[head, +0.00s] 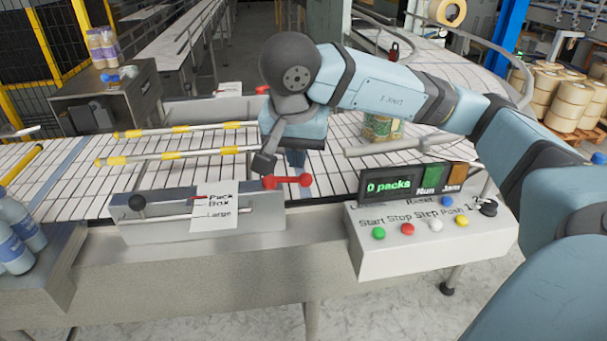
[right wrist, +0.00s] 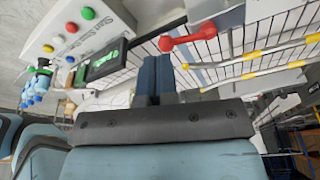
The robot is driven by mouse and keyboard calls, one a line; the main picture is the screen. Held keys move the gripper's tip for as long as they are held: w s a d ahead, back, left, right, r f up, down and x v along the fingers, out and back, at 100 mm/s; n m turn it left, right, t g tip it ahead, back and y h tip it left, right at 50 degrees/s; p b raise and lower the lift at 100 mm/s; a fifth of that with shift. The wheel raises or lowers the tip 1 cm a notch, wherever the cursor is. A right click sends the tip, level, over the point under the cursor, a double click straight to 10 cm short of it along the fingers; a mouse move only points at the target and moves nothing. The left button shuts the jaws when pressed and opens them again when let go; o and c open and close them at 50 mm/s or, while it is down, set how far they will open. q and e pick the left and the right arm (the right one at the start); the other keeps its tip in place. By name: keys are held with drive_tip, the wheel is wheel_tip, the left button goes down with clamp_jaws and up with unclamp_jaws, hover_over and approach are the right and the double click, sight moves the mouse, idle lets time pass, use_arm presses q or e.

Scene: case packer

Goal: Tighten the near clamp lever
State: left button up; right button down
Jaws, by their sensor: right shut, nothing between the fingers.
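The near clamp lever (head: 288,181) is a red bar with a round knob at each end, at the right end of the near guide plate. It lies roughly crosswise in the head view. It also shows at the top of the right wrist view (right wrist: 188,39). My right gripper (head: 296,158) points down just behind the lever, and it looks apart from it. Its dark blue fingers (right wrist: 155,72) are shut together and empty in the right wrist view. My left gripper is not in view.
Another red lever (head: 262,90) is at the far side. Yellow-and-white guide rails (head: 180,155) cross the conveyor. A paper sign (head: 214,206) hangs on the near plate. A control box (head: 440,245) with buttons and a "0 packs" display (head: 388,187) stands to the right. A jar (head: 377,129) sits behind it.

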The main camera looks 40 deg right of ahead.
sight(303, 176)
drive_tip(key=w+d+f, duration=0.1)
drive_tip(key=f, duration=0.1)
drive_tip(key=w+d+f, duration=0.1)
drive_tip(key=f, duration=0.2)
drive_tip(key=d+f, duration=0.1)
drive_tip(key=f, duration=0.1)
drive_tip(key=shift+w+d+f, duration=0.2)
drive_tip(key=shift+w+f, duration=0.2)
drive_tip(key=shift+w+d+f, duration=0.25)
drive_tip(key=shift+w+d, duration=0.1)
drive_tip(key=shift+d, duration=0.05)
